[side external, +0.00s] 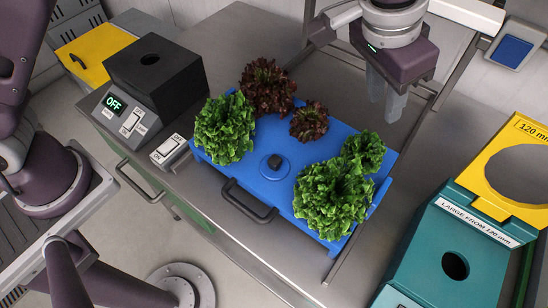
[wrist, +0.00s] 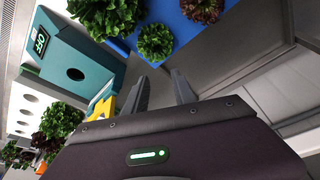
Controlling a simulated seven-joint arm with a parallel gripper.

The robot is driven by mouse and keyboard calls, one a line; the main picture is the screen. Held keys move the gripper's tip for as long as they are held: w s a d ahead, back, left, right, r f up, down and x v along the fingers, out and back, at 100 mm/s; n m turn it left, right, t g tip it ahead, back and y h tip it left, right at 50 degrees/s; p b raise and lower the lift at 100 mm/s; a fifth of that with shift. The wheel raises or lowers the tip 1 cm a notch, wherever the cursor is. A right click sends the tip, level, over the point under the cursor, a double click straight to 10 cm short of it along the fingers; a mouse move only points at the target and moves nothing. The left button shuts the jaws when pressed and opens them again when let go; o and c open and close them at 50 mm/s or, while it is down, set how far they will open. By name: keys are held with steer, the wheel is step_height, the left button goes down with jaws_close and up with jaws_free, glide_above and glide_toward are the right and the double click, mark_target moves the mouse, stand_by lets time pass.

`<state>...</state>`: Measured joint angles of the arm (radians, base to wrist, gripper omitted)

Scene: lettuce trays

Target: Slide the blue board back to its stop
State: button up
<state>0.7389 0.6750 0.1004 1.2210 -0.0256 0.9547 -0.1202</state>
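The blue board (side external: 240,180) lies across two thin metal rails on the grey bench. In the wrist view, the blue board (wrist: 196,38) is at the top, beyond my open gripper (wrist: 160,84). I cannot make out the stop.
A black box reading OFF (side external: 156,72) and a small switch (side external: 170,151) stand left of the board. A teal box (side external: 440,282) with a round hole and a yellow plate (side external: 497,191) stand to the right. The bench behind the board looks clear.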

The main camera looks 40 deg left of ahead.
steer(key=s+a+f+m+g, duration=0.1)
steer(key=s+a+f+m, duration=0.25)
steer(key=s, duration=0.35)
steer(key=s+a+f+m+g, duration=0.1)
steer(key=s+a+f+m, duration=0.1)
steer(key=s+a+m, duration=0.3)
steer(key=m+g+y, duration=0.1)
steer(key=m+y, duration=0.1)
steer(key=m, duration=0.1)
glide_above(241, 206)
step_height(241, 206, down, 2)
steer(key=shift+f, duration=0.25)
step_height(241, 206, down, 10)
steer(key=shift+r, duration=0.15)
steer(key=shift+d, duration=0.1)
jaws_close()
